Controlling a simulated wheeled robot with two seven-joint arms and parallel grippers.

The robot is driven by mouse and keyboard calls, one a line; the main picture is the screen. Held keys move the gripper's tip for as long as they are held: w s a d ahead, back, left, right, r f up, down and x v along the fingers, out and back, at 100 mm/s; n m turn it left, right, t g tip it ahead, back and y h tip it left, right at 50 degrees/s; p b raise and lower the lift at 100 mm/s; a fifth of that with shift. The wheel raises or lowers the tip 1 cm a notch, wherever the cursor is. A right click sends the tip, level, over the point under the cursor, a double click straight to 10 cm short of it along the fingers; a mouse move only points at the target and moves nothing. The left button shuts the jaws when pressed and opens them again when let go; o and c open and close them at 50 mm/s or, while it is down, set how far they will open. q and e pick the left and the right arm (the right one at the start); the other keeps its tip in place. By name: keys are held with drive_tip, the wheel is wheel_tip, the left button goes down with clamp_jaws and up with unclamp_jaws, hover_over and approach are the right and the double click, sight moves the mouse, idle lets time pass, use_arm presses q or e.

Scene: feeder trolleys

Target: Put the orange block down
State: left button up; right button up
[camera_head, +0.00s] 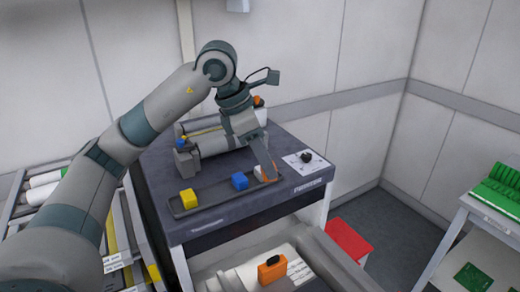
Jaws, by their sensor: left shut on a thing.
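My left gripper (265,168) reaches down from above at the right end of a long dark tray (213,203) on the dark trolley top. It is shut on the orange block (271,179), which shows only as a small patch at the fingertips; the fingers hide most of it. I cannot tell whether the block touches the tray. A blue block (240,181) sits in the tray just left of the gripper. A yellow block (188,198) sits near the tray's left end. My right gripper is not in view.
A white plate with a black knob (306,158) lies right of the tray. A grey cylinder device (215,144) stands behind it. An orange case (272,269) lies below in front. A red stool (348,241) and a rack of green boards (499,190) are to the right.

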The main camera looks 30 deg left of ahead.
use_arm(q)
drive_tip(key=s+d+f+m+g+y, duration=0.1)
drive_tip(key=s+d+f+m+g, duration=0.2)
drive_tip(key=f+m, duration=0.6)
drive_tip(key=s+d+f+m+g+y, duration=0.2)
drive_tip(key=s+d+f+m+g, duration=0.2)
drive_tip(key=f+m, duration=0.5)
drive_tip(key=shift+s+d+m+g, duration=0.3)
drive_tip(key=shift+s+d+m, duration=0.9)
drive_tip(key=shift+m, duration=3.1)
drive_tip(key=shift+w+d+f, duration=0.1)
drive_tip(key=shift+w+d, duration=0.05)
